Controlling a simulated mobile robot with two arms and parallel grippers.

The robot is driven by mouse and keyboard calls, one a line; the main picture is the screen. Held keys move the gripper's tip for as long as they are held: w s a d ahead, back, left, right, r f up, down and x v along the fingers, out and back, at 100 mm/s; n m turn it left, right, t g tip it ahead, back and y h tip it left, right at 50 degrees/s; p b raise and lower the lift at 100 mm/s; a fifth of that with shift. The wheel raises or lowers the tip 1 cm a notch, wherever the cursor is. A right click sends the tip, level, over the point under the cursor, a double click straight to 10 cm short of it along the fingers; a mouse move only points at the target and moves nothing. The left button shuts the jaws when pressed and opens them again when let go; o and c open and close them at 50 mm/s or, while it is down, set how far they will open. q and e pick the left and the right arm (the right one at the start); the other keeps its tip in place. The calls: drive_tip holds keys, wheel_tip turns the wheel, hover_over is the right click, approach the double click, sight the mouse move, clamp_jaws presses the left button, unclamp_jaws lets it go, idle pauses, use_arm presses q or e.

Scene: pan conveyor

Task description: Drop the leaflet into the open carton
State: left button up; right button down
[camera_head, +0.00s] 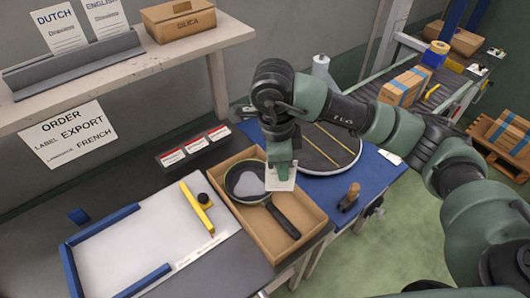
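The open carton (308,232) stands on the bench in the middle of the view, with a dark frying pan (285,221) lying in it. Its pan bowl holds something pale, and its handle points to the lower right. My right gripper (281,170) is over the carton, above the right side of the pan. It is shut on a small white leaflet (281,184), which hangs below the fingers and hides part of the pan. Whether the leaflet touches the pan cannot be told. My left gripper is not in view.
A white board with blue edge strips (110,225) and a yellow tool (194,210) lies left of the carton. Label stacks (197,145) sit behind it. A round turntable (335,148) and a stamp (350,197) are to the right. An order sign (70,135) hangs on the shelf.

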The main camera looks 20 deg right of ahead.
drive_tip(key=w+a+f+m+y+b, duration=0.1)
drive_tip(key=w+f+m, duration=0.2)
drive_tip(key=m, duration=1.1)
drive_tip(key=w+a+f+m+y+b, duration=0.1)
drive_tip(key=w+f+m, duration=0.2)
drive_tip(key=m, duration=1.1)
wheel_tip(320, 180, down, 2)
drive_tip(key=shift+w+a+f+y+b, duration=0.1)
drive_tip(key=shift+w+a+y+b, duration=0.1)
drive_tip(key=shift+w+y+b, duration=0.2)
drive_tip(key=c, duration=1.6)
unclamp_jaws()
drive_tip(key=r, duration=0.2)
drive_tip(key=r+b, duration=0.1)
drive_tip(key=r, duration=0.2)
drive_tip(key=d+r, duration=0.1)
drive_tip(key=r, duration=0.2)
drive_tip(key=shift+w+b, duration=0.15)
drive_tip(key=shift+b, duration=0.25)
drive_tip(key=shift+f, duration=0.15)
